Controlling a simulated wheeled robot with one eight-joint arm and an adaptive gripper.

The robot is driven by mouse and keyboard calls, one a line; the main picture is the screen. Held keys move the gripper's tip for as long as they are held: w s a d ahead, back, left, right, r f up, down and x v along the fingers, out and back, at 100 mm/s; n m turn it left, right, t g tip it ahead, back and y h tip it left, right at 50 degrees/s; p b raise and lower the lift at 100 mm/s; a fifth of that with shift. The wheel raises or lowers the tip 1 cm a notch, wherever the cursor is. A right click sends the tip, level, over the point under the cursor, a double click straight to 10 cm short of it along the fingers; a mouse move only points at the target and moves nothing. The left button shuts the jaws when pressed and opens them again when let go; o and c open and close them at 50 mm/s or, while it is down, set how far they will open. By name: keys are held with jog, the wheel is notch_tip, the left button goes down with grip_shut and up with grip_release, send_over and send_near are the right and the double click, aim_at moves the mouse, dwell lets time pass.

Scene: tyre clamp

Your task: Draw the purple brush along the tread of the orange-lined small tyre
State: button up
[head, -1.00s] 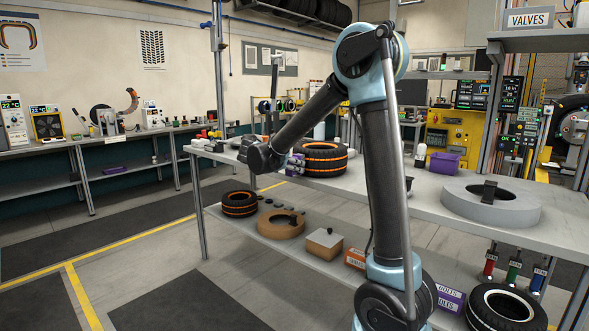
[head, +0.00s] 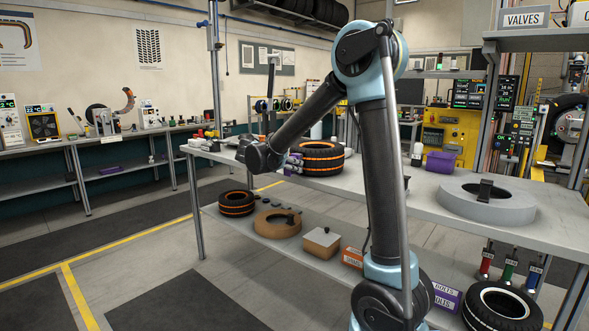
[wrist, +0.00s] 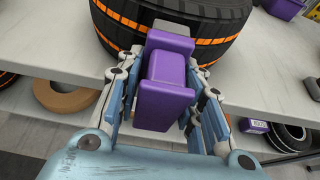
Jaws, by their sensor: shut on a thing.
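My gripper (wrist: 163,95) is shut on the purple brush (wrist: 165,100), which fills the space between the fingers in the wrist view. The brush's far end lies in front of the tread of an orange-lined tyre (wrist: 205,22). I cannot tell whether it touches the tread. In the head view this tyre (head: 320,157) lies flat on the upper shelf of the bench, just right of my gripper (head: 291,165). A smaller orange-lined tyre (head: 237,203) lies on the lower shelf at the left.
On the upper shelf (head: 415,190) stand a purple bin (head: 441,163) and a grey ring (head: 487,205). Below are a brown ring (head: 277,224), a box (head: 321,242) and a white-lined tyre (head: 503,308). Bare shelf shows around the upper tyre.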

jog(key=shift+w+a, duration=0.35)
jog(key=shift+a, duration=0.05)
jog(key=shift+s+d, duration=0.1)
jog(key=shift+s+d, duration=0.3)
jog(key=shift+d, duration=0.05)
jog(key=o, duration=0.5)
jog(key=c, duration=0.5)
jog(key=s+a, duration=0.4)
jog(key=s, duration=0.1)
jog(key=shift+s+a, duration=0.2)
jog(key=shift+s, duration=0.05)
